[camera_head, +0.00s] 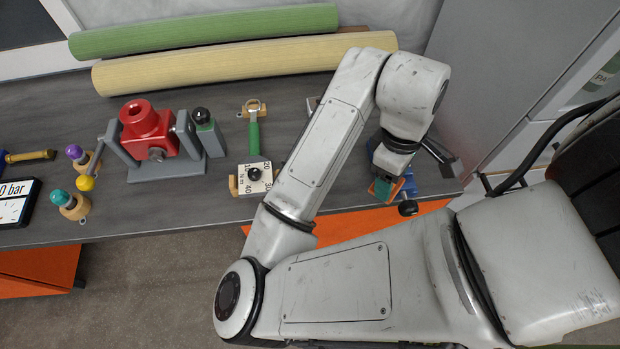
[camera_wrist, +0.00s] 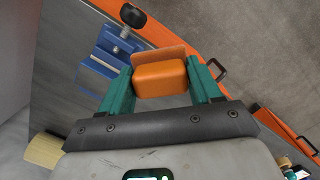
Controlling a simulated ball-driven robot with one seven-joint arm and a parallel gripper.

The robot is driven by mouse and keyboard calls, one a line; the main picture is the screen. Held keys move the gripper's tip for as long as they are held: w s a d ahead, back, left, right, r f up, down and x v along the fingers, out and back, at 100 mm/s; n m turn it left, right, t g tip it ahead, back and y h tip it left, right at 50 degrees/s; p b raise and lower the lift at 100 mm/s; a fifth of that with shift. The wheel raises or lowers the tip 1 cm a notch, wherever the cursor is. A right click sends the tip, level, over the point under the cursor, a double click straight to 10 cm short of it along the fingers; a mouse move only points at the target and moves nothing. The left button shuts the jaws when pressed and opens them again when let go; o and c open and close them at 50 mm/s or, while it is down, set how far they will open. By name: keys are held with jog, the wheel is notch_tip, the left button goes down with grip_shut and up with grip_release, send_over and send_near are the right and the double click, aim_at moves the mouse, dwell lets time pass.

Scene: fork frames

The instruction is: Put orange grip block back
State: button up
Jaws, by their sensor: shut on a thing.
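The orange grip block (camera_wrist: 160,79) is between the two teal fingers of my gripper (camera_wrist: 161,84) in the wrist view. My gripper is shut on it, with a finger against each side. In the head view my gripper (camera_head: 386,188) is at the right end of the table, near its front edge, mostly hidden under my arm. A small orange part of the block (camera_head: 397,189) shows beside the teal finger there. I cannot tell whether the block touches anything below it.
A blue vise-like fixture (camera_wrist: 104,55) with a black knob (camera_wrist: 132,15) lies just beyond my gripper. A red device (camera_head: 147,126) in a grey frame and a dial block (camera_head: 254,179) stand further left on the table (camera_head: 140,218). Two long rolls (camera_head: 240,60) lie along the back.

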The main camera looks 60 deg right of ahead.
jog(key=shift+a+f, duration=0.15)
jog(key=shift+a, duration=0.05)
jog(key=w+f+b, duration=0.1)
jog(key=w+f, duration=0.2)
jog(key=w, duration=0.1)
jog(key=w+d+f, duration=0.1)
jog(key=w+f, duration=0.1)
jog(key=w, duration=0.2)
jog(key=w+f+b, duration=0.1)
jog(key=w+f, duration=0.2)
jog(key=w, duration=0.1)
jog(key=shift+w+d+f+b, duration=0.3)
jog(key=shift+w+f+b, duration=0.05)
jog(key=shift+w, duration=0.05)
jog(key=shift+w+f, duration=0.35)
jog(key=shift+f, duration=0.15)
jog(key=shift+w+f, duration=0.1)
jog(key=shift+f, duration=1.4)
jog(key=shift+f+b, duration=0.15)
jog(key=shift+b, duration=0.2)
jog(key=o, duration=1.5)
jog(key=shift+c, duration=0.2)
notch_tip(320, 180, up, 12)
jog(key=w+p, duration=0.1)
jog(key=p, duration=0.2)
jog(key=shift+w+d, duration=0.15)
jog(key=shift+w, duration=0.05)
